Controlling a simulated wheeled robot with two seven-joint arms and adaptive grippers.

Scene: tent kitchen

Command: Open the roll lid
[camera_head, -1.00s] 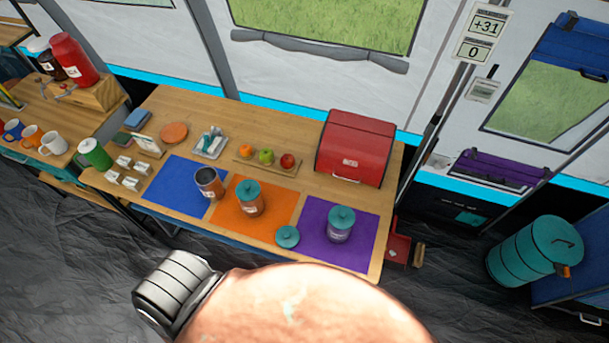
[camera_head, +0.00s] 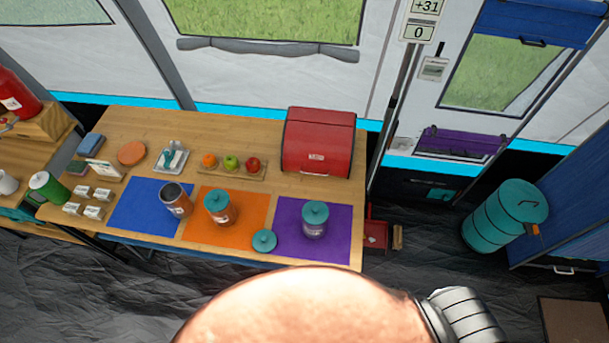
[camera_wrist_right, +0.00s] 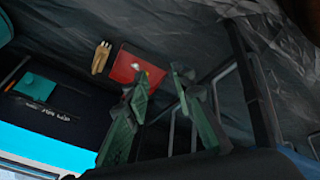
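The red roll-lid box (camera_head: 318,144) stands at the back right of the wooden table in the head view. Its red front is down, with a small pale label low on it, and it looks closed. My right gripper (camera_wrist_right: 160,74) shows in the right wrist view with its two green fingers apart and nothing between them. It points toward the dark floor, where a red object (camera_wrist_right: 138,66) lies beyond the fingers. The box is not in the wrist view. Neither gripper shows in the head view.
A teal barrel (camera_head: 505,216) stands on the right. Bare wood lies just before the box.

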